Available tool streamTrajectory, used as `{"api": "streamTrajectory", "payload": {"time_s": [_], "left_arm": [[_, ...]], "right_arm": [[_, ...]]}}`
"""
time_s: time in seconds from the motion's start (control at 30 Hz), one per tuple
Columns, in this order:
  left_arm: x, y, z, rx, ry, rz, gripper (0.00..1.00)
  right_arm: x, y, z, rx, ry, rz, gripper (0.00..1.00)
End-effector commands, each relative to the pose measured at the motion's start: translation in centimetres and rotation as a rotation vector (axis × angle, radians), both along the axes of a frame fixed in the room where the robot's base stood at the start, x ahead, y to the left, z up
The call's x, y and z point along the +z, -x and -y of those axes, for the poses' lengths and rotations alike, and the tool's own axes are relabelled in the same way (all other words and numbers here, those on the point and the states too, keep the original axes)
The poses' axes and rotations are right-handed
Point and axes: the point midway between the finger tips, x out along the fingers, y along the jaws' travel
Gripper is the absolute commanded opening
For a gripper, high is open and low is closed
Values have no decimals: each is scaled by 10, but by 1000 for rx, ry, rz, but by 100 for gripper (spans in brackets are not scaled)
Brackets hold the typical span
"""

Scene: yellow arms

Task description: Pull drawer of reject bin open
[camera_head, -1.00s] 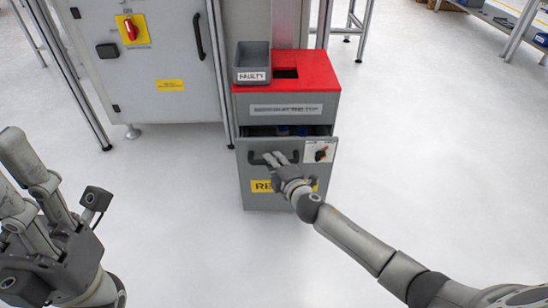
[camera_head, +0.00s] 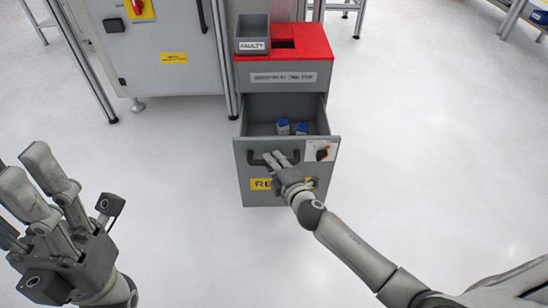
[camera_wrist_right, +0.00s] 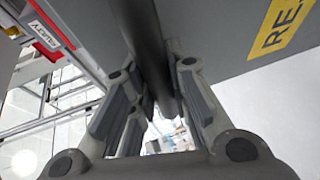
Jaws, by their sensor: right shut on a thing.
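The grey reject bin with a red top (camera_head: 312,58) stands beside the cabinet in the head view. Its drawer (camera_head: 318,180) is pulled well out, and two small blue-and-white items (camera_head: 283,127) show inside. My right gripper (camera_head: 275,160) is shut on the dark drawer handle (camera_head: 257,157). In the right wrist view the fingers (camera_wrist_right: 150,95) sit on both sides of the handle bar (camera_wrist_right: 148,45). My left gripper (camera_head: 35,185) is at the left of the head view, fingers apart, empty and away from the bin.
A grey tray labelled FAULTY (camera_head: 252,34) sits on the bin's top. A grey cabinet (camera_head: 165,50) with a red switch stands left of the bin. A shelf (camera_head: 515,20) is at the far right. The floor in front of the drawer is clear.

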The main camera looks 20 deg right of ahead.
Motion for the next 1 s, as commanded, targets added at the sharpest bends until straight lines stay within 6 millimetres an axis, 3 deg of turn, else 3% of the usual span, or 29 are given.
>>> {"api": "streamTrajectory", "payload": {"time_s": [0.27, 0.3, 0.37, 0.77, 1.0], "left_arm": [[0, 0, 0, 0, 1, 0, 40], [0, 0, 0, 0, 1, 0, 40], [0, 0, 0, 0, 3, -1, 40], [1, -1, -1, 3, 8, -2, 40], [1, 0, -1, 2, 7, 0, 40]], "right_arm": [[-1, 0, 0, 0, 0, -1, 0], [-1, 0, 0, 0, 0, -1, 20], [-1, 0, 0, 0, 0, -1, 26], [0, 5, 1, -1, 0, -2, 26], [5, 37, 4, 0, -1, -3, 26]]}}
